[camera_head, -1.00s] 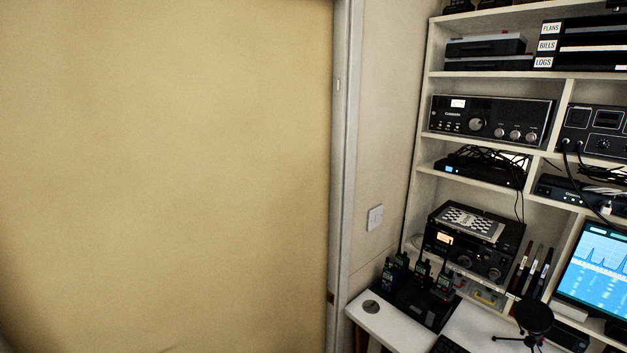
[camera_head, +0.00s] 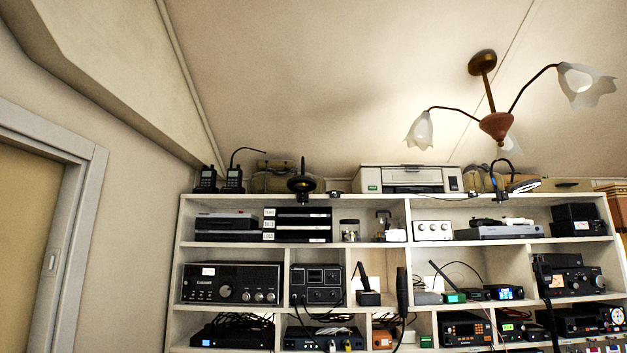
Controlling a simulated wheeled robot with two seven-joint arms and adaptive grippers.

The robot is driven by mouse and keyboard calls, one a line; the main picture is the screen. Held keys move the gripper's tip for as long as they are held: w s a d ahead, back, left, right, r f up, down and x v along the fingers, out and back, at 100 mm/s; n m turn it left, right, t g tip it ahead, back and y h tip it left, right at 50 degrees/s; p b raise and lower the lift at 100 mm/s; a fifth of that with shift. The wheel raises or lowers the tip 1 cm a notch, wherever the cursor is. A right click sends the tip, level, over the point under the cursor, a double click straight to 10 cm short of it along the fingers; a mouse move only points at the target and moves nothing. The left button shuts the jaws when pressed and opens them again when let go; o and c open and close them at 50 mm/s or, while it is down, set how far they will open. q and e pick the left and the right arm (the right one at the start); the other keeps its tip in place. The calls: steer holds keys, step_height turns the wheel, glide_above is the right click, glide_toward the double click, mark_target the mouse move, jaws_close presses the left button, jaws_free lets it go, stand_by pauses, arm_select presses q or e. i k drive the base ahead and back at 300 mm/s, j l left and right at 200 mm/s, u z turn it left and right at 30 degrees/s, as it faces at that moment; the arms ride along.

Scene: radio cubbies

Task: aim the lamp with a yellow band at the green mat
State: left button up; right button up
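A dark clip-on lamp (camera_head: 301,184) with a round head stands at the top edge of the shelf unit, left of centre. A second clip-on lamp (camera_head: 522,186) with a curved neck and a bright lit face is on the same edge further right. I cannot make out a yellow band on either one. No green mat shows in this view. Neither of my grippers is in view.
The white shelf unit (camera_head: 408,222) is full of radios and cables. A printer (camera_head: 410,179) and two handheld radios (camera_head: 232,179) stand on top. A ceiling lamp (camera_head: 496,126) hangs above right. A door frame (camera_head: 88,215) is at the left.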

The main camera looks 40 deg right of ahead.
mark_target(291, 183)
steer(key=z, duration=1.3)
steer(key=i+z, duration=0.1)
steer(key=i, duration=0.8)
